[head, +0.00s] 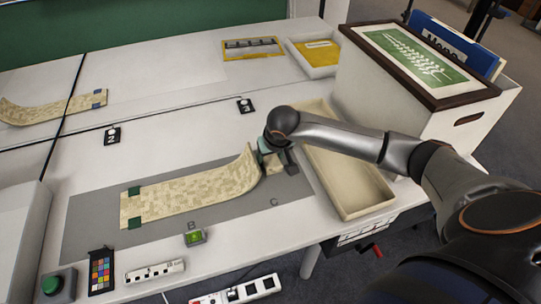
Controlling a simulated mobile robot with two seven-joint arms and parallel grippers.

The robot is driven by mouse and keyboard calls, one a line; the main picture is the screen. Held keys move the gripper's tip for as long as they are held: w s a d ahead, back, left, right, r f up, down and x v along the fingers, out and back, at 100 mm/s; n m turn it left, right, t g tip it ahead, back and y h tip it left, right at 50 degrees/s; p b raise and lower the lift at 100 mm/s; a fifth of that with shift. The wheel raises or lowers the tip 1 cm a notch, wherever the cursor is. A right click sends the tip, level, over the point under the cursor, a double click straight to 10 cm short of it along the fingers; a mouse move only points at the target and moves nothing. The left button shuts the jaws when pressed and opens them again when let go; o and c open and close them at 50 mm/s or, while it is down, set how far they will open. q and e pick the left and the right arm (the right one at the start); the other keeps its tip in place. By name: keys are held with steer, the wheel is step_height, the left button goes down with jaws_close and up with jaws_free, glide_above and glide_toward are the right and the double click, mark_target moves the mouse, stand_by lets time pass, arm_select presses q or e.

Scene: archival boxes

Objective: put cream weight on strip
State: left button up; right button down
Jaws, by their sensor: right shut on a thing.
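The long cream patterned strip (190,196) lies on a grey mat, with green pieces at its left end. Its right end curls up off the mat. My right gripper (273,160) is beside that raised end, pointing down. I cannot tell whether the block touches the strip or the mat. My left gripper is not in view.
A long, shallow cream tray (345,185) lies just right of the gripper. A white box (440,118) with a framed green picture stands behind it. Another strip (45,110) lies at the far left.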

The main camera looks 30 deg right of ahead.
steer(key=c, duration=0.6)
jaws_free()
steer(key=shift+f, duration=0.15)
steer(key=shift+o, duration=0.9)
